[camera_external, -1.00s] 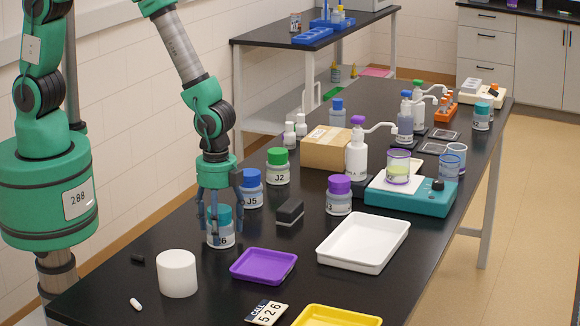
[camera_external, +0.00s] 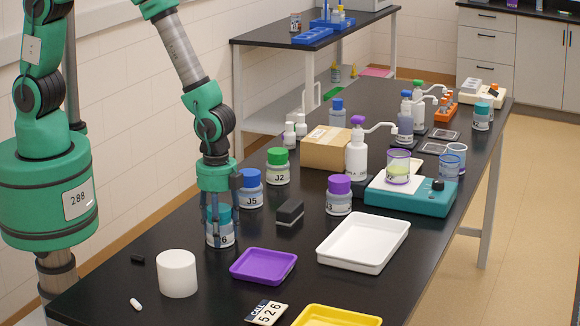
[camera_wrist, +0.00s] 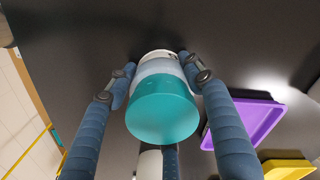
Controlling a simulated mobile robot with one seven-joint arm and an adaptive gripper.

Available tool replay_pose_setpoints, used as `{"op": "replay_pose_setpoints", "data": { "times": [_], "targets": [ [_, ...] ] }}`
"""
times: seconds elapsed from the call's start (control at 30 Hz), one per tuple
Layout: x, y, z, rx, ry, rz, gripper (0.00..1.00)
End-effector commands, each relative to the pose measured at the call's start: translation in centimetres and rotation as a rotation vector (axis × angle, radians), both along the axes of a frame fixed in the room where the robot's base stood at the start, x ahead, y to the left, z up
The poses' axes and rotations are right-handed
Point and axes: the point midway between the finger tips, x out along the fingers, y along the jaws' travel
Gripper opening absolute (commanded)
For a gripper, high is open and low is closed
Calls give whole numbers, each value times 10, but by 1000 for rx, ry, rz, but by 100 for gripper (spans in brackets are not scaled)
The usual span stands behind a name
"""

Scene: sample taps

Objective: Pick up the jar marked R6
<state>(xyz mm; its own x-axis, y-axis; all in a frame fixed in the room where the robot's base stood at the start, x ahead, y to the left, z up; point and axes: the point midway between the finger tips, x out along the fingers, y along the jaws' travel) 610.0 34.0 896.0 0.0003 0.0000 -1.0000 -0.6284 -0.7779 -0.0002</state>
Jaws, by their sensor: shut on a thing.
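The jar marked R6 (camera_external: 219,238) is a white jar with a teal lid, upright on the black bench. Its label is partly covered by my fingers, and only the 6 shows clearly. My gripper (camera_external: 219,226) points down over it with its fingers around the jar's sides. In the wrist view the jar's teal lid (camera_wrist: 162,112) fills the middle, and my blue fingers (camera_wrist: 160,82) are shut on the jar. The jar appears to rest on the bench.
A blue-lidded jar J5 (camera_external: 250,190) and a green-lidded jar J2 (camera_external: 278,168) stand close behind. A purple tray (camera_external: 264,282), a white cylinder (camera_external: 177,275) and a black block (camera_external: 290,213) are nearby. A white tray (camera_external: 340,262) lies to the right.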

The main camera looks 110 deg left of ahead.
Motion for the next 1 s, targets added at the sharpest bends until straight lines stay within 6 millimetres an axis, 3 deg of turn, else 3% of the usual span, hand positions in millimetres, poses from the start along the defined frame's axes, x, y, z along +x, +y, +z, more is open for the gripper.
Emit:
{"op": "replay_pose_setpoints", "data": {
  "times": [0.47, 0.77, 1.0],
  "targets": [
    [0, 0, 5, 0, 0, 0, 22],
    [1, 0, 38, 0, -2, 0, 22],
    [-43, -2, 40, 0, 0, 0, 22]
  ]
}}
